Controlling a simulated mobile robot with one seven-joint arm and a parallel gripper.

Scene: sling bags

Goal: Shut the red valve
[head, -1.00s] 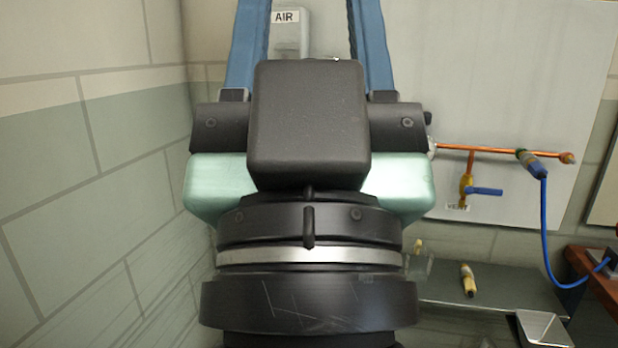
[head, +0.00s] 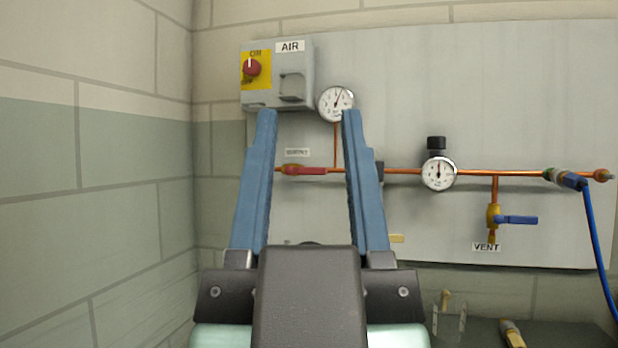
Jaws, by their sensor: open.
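The red valve (head: 304,170) sits on the copper pipe at the left of the grey wall panel. Its red lever lies level, in line with the pipe. A small label above it is too small to read. My gripper (head: 309,114) is open and empty, with its two blue fingers pointing up in the picture. The valve shows in the gap between the fingers, and the left finger covers the pipe just left of it. The frames do not show how far the fingers are from the panel; I see no contact with the lever.
A grey AIR box (head: 290,85) with a red knob (head: 252,68) is above. Gauges (head: 336,103) and (head: 438,173) stand above and right of the valve. A blue-handled VENT valve (head: 515,219) and a blue hose (head: 597,245) are further right. A wall bounds the left.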

